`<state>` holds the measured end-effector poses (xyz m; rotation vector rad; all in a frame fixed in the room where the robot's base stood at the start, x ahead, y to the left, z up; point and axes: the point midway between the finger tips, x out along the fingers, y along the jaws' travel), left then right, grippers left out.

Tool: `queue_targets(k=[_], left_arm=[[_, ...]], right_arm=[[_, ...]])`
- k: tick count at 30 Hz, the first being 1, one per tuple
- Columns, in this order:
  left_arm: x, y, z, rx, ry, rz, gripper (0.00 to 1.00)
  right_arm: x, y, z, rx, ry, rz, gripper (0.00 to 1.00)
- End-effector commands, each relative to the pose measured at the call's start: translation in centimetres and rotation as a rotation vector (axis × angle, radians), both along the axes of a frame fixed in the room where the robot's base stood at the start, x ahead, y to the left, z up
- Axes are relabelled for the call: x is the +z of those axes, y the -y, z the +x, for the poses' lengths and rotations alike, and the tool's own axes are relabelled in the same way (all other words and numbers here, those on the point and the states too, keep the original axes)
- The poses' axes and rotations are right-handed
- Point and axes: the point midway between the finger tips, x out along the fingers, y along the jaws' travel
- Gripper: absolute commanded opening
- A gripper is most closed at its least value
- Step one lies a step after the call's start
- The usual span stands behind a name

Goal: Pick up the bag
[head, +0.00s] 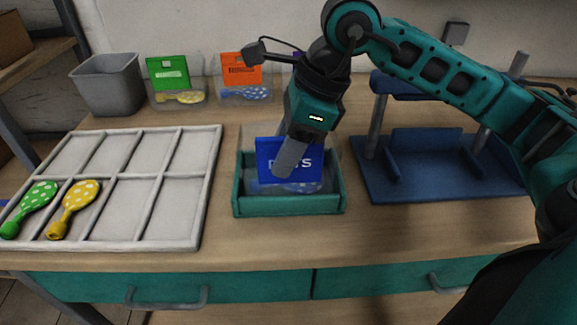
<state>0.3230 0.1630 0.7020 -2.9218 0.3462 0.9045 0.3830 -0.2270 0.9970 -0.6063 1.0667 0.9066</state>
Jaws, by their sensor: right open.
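A clear bag with a blue header card (265,158) stands in a small teal tray (287,206) at the middle of the table. White letters on the card are partly hidden by my right gripper, and something blue with light spots shows through the bag's lower part. My right gripper (291,165) points down at the bag, with its fingers in front of and at the card. It is open; I cannot tell whether a finger touches the bag. My left gripper is not in view.
A grey divided tray (207,190) on the left holds green (38,196) and yellow (80,198) spotted balloons. Behind are a grey bin (108,85) and bags with green (168,73) and orange (241,70) cards. A blue stand (430,178) is at right.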

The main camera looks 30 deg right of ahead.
Motion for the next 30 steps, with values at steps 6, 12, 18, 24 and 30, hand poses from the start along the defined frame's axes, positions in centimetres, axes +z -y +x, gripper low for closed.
queue_targets(k=[6,12,18,24,30], left_arm=[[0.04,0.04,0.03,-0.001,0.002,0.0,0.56],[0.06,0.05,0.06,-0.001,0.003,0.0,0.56],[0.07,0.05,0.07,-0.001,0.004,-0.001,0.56],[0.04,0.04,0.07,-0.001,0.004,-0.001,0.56],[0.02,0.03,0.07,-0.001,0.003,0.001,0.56]], right_arm=[[0.04,0.01,0.01,0.0,0.0,0.0,0.36],[0.06,0.02,0.0,0.0,0.0,0.0,0.17],[0.07,0.02,0.0,0.0,0.0,0.0,0.0],[0.08,0.03,0.01,0.0,0.0,0.0,0.0],[0.08,0.03,0.01,0.0,0.0,0.0,0.0]])
